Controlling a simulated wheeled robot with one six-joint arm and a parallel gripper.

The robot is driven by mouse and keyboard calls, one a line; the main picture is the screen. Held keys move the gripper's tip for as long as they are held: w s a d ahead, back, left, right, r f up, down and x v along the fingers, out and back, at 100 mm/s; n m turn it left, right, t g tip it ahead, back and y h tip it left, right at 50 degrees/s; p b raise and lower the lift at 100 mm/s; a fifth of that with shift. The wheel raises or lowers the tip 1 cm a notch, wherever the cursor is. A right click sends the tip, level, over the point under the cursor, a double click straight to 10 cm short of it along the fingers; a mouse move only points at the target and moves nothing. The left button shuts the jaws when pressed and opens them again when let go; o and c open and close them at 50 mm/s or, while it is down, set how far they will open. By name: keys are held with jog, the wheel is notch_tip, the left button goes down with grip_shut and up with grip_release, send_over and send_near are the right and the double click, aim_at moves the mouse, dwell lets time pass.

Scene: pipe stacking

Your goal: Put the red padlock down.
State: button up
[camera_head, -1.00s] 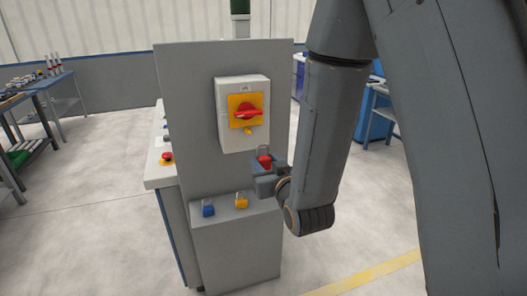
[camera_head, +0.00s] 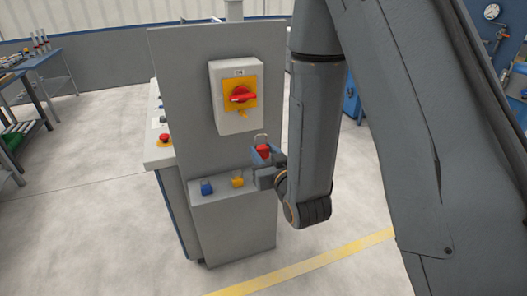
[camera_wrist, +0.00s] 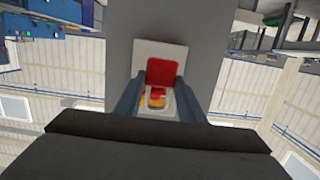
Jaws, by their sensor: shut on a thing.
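The red padlock (camera_head: 263,150) is held upright in my gripper (camera_head: 264,158), with its shackle pointing up. My gripper is shut on it, beside the right end of the grey ledge (camera_head: 225,201) and above the ledge's top. In the wrist view the padlock's red body (camera_wrist: 161,72) sits between the two fingers of my gripper (camera_wrist: 160,90). A blue padlock (camera_head: 207,188) and a yellow padlock (camera_head: 238,181) stand on the ledge to the left of my gripper. The underside of the red padlock is hidden by the fingers.
A grey panel (camera_head: 183,95) rises behind the ledge and carries a switch box (camera_head: 227,122) with a red rotary handle (camera_head: 240,94). A bench with a red button (camera_head: 164,139) stands to the left. Clear floor lies in front.

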jog(key=shift+w+f, duration=0.1)
jog(key=shift+f, duration=0.1)
dwell(0.3)
jog(key=shift+w+f+b, duration=0.2)
jog(key=shift+f+b, duration=0.05)
jog(key=shift+b, duration=0.25)
jog(key=b, duration=2.6)
send_over(251, 178)
notch_tip(251, 178, down, 18)
notch_tip(251, 178, down, 10)
jog(key=shift+w+d+r+p, duration=0.1)
jog(key=shift+r+p, duration=0.1)
jog(key=shift+p, duration=0.25)
jog(key=shift+f, duration=0.2)
jog(key=o, duration=0.8)
